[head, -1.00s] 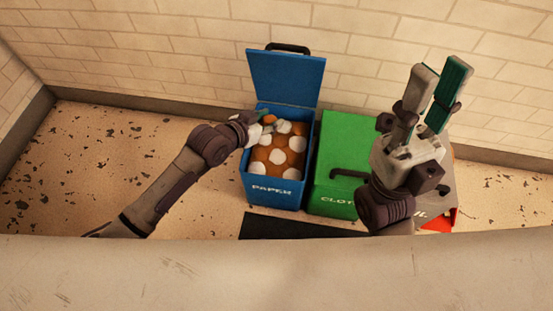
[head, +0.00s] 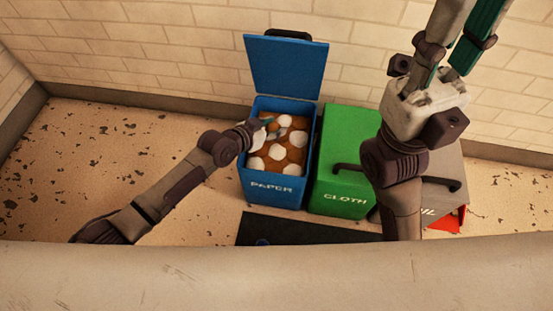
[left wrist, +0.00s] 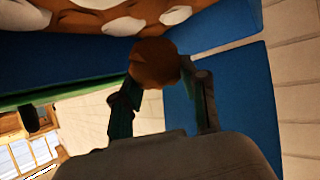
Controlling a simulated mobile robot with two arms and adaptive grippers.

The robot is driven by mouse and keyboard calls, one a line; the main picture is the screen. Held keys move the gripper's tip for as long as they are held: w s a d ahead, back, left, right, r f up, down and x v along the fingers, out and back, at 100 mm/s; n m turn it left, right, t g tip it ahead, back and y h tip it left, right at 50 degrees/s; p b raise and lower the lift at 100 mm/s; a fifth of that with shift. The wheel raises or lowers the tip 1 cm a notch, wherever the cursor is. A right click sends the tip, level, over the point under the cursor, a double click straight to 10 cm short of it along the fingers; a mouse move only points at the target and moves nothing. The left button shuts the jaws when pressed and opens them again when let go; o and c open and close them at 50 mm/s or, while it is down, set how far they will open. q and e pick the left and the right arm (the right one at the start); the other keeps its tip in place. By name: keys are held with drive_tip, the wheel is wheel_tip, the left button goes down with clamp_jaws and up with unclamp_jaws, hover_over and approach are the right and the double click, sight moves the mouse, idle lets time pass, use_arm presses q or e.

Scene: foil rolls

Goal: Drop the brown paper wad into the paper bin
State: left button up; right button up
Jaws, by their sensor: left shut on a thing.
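The paper bin (head: 273,190) is blue, marked PAPER, with its lid (head: 286,68) standing open. Brown and white wads fill it. My left gripper (head: 275,126) reaches in from the left over the bin's mouth. In the left wrist view, the brown paper wad (left wrist: 153,62) sits between the fingertips of my left gripper, which is shut on it. Brown and white wads in the bin show at the top of that view. The held wad is hard to tell from the others in the head view. My right gripper (head: 462,35) is raised at the right, fingers apart, tips cut off by the frame.
A green CLOTH bin (head: 345,160) with its lid shut stands right beside the paper bin. Another bin (head: 446,165), greyish with red below, is partly behind my right arm. A brick wall stands close behind. The speckled floor at left is clear.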

use_arm(q)
drive_tip(key=shift+f, duration=0.1)
drive_tip(key=o, duration=0.9)
drive_tip(key=v, duration=1.2)
drive_tip(key=shift+f, duration=0.1)
